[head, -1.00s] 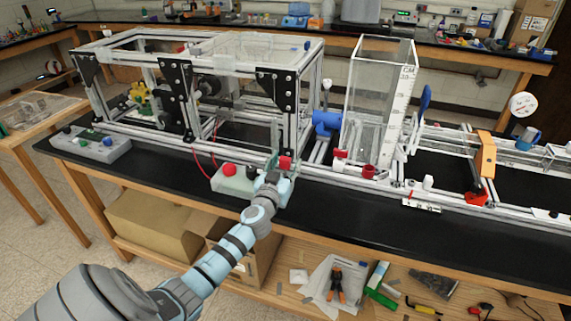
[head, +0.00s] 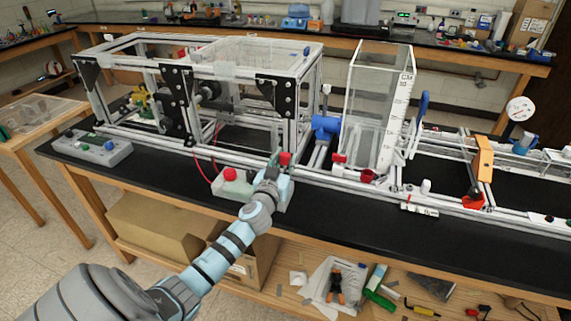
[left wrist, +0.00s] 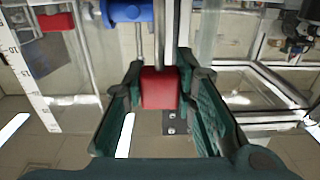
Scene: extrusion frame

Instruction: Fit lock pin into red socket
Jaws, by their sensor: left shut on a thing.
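My left gripper (head: 279,167) is shut on a small red block-shaped head, which I take to be the lock pin (head: 286,157). It is at the front rail of the extrusion frame. In the left wrist view, the red pin head (left wrist: 160,88) sits between the green fingers of the left gripper (left wrist: 158,97). A grey rod lines up with the head; I cannot tell whether it belongs to the pin. A dark red round cup (head: 367,176), possibly the red socket, is to the right, apart from the gripper. My right gripper is not in view.
A clear scaled tank (head: 381,105) and a blue cylinder (head: 326,124) stand right of the gripper. The extrusion frame (head: 291,120) rises behind it. A control box with a red button (head: 230,174) sits close to its left.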

